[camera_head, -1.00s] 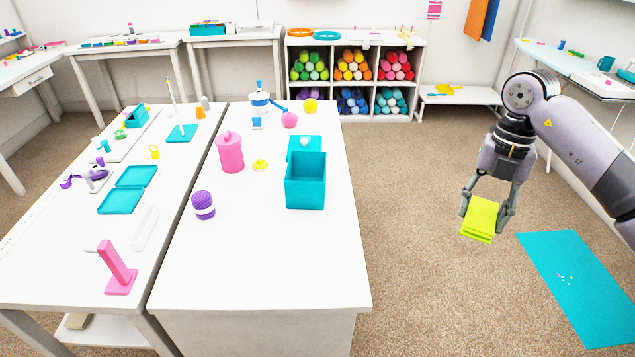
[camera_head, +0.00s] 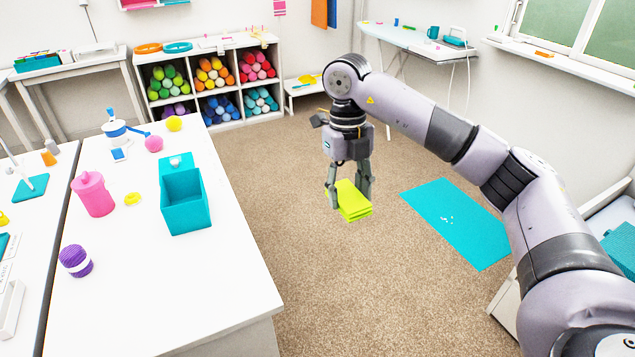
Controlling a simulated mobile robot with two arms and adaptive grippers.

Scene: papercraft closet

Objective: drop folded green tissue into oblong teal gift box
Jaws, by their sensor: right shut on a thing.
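The folded green tissue (camera_head: 353,204) is a bright yellow-green stack of flat layers. My right gripper (camera_head: 348,187) is shut on it and holds it in the air above the carpet, to the right of the white table. The oblong teal gift box (camera_head: 186,212) stands open on the white table (camera_head: 215,283), near its right edge. A teal piece with a small white knob (camera_head: 177,166) is just behind the box. The tissue is well apart from the box, to its right. My left gripper is not in view.
A blue-and-white device (camera_head: 117,131) is farther back. A teal mat (camera_head: 459,222) lies on the floor at right. Carpet beside the table is clear.

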